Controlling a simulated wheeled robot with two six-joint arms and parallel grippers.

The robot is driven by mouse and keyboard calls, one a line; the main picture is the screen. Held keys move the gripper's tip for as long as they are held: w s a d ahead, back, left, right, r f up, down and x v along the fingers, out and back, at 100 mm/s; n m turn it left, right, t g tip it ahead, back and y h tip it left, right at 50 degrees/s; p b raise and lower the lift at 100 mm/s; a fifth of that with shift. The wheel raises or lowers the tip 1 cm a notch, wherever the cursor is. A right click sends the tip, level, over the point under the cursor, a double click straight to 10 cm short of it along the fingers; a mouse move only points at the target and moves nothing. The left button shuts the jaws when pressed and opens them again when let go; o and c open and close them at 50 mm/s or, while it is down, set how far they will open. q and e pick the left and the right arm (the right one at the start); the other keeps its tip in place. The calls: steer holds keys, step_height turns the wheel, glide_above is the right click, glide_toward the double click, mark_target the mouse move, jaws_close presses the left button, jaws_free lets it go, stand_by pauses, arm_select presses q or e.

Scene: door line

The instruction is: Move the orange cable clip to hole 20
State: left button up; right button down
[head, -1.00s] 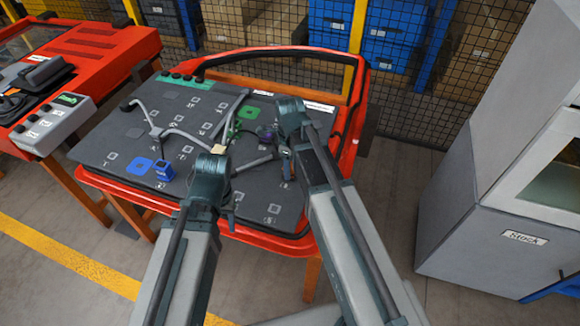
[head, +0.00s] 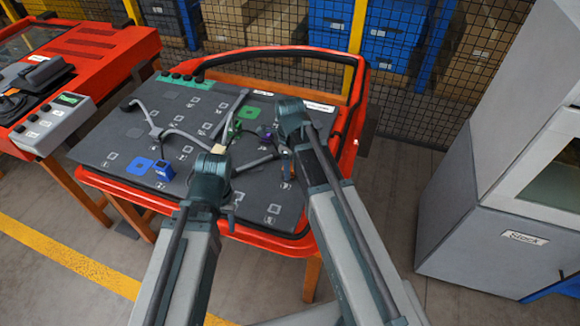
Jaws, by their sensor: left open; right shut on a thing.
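A small orange patch, likely the orange cable clip (head: 292,170), shows just below the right wrist, mostly hidden by the arm. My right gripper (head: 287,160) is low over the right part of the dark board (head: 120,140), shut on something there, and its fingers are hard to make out. My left gripper (head: 233,206) is open near the board's front edge, largely hidden behind its own wrist. A grey cable (head: 180,133) runs across the board. The hole numbers are too small to read, so I cannot tell which is hole 20.
A blue clip (head: 164,170) stands at the front left of the board, a green clip (head: 236,129) and a purple clip (head: 265,132) near its middle. A red rim (head: 130,186) surrounds the board. A grey cabinet (head: 470,210) stands at right.

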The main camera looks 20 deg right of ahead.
step_height(320, 180, up, 7)
steer(key=p, duration=0.7)
steer(key=shift+r, duration=0.1)
stand_by(0.4)
steer(key=shift+d, duration=0.1)
